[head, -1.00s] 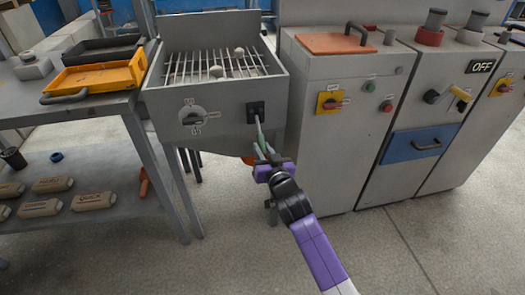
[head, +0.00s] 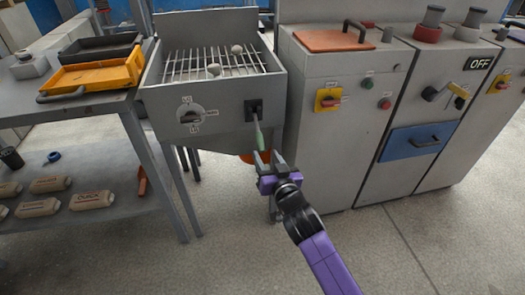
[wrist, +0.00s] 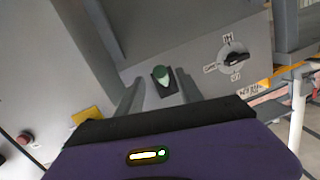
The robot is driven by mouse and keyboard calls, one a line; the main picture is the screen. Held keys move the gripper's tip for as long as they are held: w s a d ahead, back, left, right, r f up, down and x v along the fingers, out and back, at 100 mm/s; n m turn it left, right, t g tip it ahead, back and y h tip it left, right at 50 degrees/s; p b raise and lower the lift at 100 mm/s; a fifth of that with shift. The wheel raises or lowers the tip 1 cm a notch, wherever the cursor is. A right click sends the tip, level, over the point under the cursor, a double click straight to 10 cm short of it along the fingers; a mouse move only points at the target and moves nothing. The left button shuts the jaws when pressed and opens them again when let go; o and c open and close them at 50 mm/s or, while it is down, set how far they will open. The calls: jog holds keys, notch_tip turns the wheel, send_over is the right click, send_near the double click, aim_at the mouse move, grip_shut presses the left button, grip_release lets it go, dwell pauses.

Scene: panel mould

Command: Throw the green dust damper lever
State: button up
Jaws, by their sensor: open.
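The dust damper lever has a green handle (head: 259,137) on a thin rod. It points down and outward from a black slotted plate (head: 254,110) on the front of the grey grated box. My gripper (head: 269,158) is open and empty, just below the handle's end. In the wrist view, the green handle (wrist: 161,74) is seen nearly end-on, beyond and between the two grey fingers of my gripper (wrist: 159,94). Whether a finger touches the handle cannot be told.
A rotary knob (head: 191,116) sits left of the lever on the grated box (head: 218,128). A grey cabinet (head: 335,150) with buttons stands close on the right. A table (head: 60,112) with trays stands left. Open floor lies in front.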

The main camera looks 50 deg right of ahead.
jog(key=shift+v, duration=1.2)
jog(key=shift+a+r+n, duration=0.1)
jog(key=shift+r+n, duration=0.05)
jog(key=shift+n, duration=0.15)
jog(key=s+a+r+n+t+y, duration=0.3)
jog(key=s+a+n, duration=0.2)
jog(key=s+a, duration=0.45)
jog(key=s+a+n+g+y, duration=0.15)
jog(key=s+a, duration=0.25)
jog(key=s, duration=0.4)
jog(key=s+a+f+g+y, duration=0.15)
jog(key=s+a, duration=0.25)
jog(key=s, duration=0.4)
jog(key=s+a+y, duration=0.2)
jog(key=s+a, duration=0.2)
jog(key=s, duration=0.4)
notch_tip(320, 180, up, 15)
jog(key=p, duration=1.5)
jog(key=shift+r, duration=0.25)
